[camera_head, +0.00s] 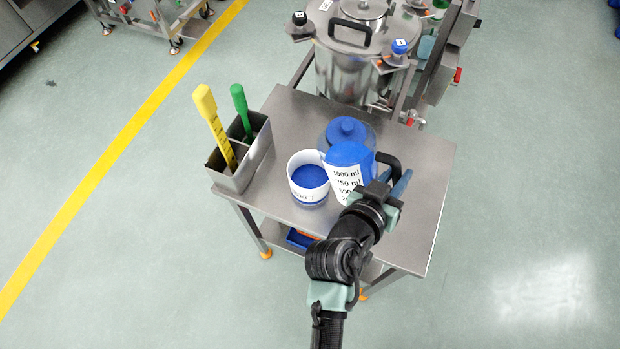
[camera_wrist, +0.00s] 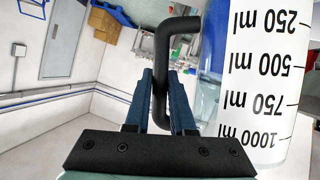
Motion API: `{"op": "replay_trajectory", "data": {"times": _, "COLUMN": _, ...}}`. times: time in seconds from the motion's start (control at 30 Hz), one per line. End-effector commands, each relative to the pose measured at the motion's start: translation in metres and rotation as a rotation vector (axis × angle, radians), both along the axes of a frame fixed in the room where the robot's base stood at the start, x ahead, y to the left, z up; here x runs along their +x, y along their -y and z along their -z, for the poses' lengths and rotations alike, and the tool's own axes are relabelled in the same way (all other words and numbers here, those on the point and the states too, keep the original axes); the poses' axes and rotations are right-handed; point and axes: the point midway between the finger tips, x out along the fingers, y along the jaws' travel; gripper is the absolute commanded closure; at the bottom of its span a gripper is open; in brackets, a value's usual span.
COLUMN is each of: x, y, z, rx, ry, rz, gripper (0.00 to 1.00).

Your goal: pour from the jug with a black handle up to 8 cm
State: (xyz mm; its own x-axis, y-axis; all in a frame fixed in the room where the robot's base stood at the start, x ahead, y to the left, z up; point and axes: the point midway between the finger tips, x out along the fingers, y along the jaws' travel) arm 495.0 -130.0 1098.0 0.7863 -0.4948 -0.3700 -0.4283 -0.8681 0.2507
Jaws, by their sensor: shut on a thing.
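The jug (camera_head: 345,187) has a white scale strip marked in ml, a blue top surface and a black handle (camera_head: 388,162). It is held close to upright, just right of a white container (camera_head: 296,187) with blue contents. My gripper (camera_head: 398,183) is shut on the handle. In the wrist view, my gripper (camera_wrist: 162,85) has one finger on each side of the black handle (camera_wrist: 178,28), and the jug's scale (camera_wrist: 262,85) appears upside down on the right. The jug's base is hidden by my arm, so I cannot tell whether it touches the table. The level in the white container cannot be read.
A steel table (camera_head: 425,165) carries everything. A blue-lidded vessel (camera_head: 347,130) stands behind the jug. A steel holder (camera_head: 238,170) at left holds a yellow ruler-like stick (camera_head: 214,125) and a green-handled tool (camera_head: 241,108). A large steel tank (camera_head: 345,65) stands behind. The table's right side is clear.

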Motion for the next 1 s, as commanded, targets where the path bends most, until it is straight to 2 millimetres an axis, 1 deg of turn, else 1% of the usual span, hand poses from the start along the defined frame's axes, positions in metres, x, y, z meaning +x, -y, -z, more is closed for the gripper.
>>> {"op": "replay_trajectory", "data": {"times": 0.03, "x": 0.001, "y": 0.0, "z": -0.003, "rx": -0.001, "ry": 0.009, "rz": -0.001, "gripper": 1.0}}
{"op": "replay_trajectory", "data": {"times": 0.3, "x": 0.001, "y": 0.001, "z": 0.003, "rx": -0.035, "ry": -0.009, "rz": 0.001, "gripper": 1.0}}
{"op": "replay_trajectory", "data": {"times": 0.73, "x": 0.001, "y": 0.0, "z": 0.002, "rx": -0.041, "ry": -0.011, "rz": 0.0, "gripper": 1.0}}
{"op": "replay_trajectory", "data": {"times": 1.0, "x": 0.001, "y": 0.0, "z": 0.011, "rx": -0.067, "ry": -0.023, "rz": -0.001, "gripper": 1.0}}
